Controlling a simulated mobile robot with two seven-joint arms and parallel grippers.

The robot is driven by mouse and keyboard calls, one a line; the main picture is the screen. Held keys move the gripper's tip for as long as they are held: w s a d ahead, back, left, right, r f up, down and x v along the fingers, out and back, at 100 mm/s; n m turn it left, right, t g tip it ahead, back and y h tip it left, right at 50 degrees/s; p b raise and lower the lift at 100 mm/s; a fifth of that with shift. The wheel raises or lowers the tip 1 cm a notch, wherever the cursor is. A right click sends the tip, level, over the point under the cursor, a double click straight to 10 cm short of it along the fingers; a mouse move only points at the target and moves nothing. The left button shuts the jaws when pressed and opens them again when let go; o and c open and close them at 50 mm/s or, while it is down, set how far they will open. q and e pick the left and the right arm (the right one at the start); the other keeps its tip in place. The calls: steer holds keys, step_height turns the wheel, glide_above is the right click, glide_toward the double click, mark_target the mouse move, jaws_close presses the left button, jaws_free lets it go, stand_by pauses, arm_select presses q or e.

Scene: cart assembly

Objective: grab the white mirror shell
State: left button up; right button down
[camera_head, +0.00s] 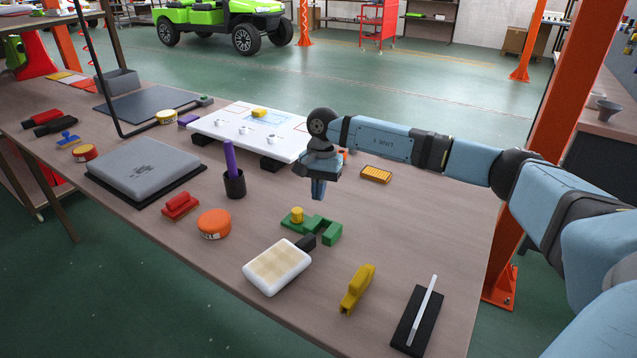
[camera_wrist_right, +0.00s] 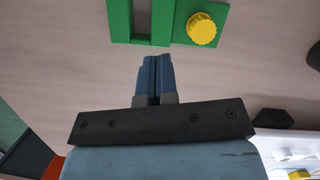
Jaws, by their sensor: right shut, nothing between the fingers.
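The white mirror shell (camera_head: 277,267) lies on the table near the front, its beige, pad-like face up and a dark stub (camera_head: 305,242) at its back right corner. My right gripper (camera_head: 318,192) points down above the table, behind the shell and the green fixture and apart from both. Its blue fingers are shut and empty; they also show closed together in the right wrist view (camera_wrist_right: 155,62). The shell is not in the right wrist view. My left gripper is not in view.
A green fixture (camera_head: 325,233) with a yellow knob (camera_head: 297,215) stands between gripper and shell. An orange tin (camera_head: 214,223) is left of the shell. A yellow part (camera_head: 357,289) and a black holder (camera_head: 408,325) are to its right. A pen cup (camera_head: 234,186) stands further back.

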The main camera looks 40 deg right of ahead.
mark_target(301, 253)
steer(key=x, duration=0.4)
steer(key=shift+s+a+f, duration=0.15)
steer(key=shift+s+a, duration=0.3)
steer(key=shift+a, duration=0.15)
steer(key=shift+s+a+f, duration=0.15)
steer(key=shift+s+a, duration=0.35)
steer(key=shift+a, duration=0.1)
steer(key=shift+s+a, duration=0.35)
steer(key=shift+a, duration=0.05)
steer(key=s+a, duration=0.1)
steer(key=a, duration=0.1)
steer(key=s+a, duration=0.3)
steer(key=a, duration=0.1)
steer(key=shift+s+b, duration=0.3)
steer(key=shift+b, duration=0.05)
steer(key=shift+s+a, duration=0.25)
steer(key=shift+a, duration=0.1)
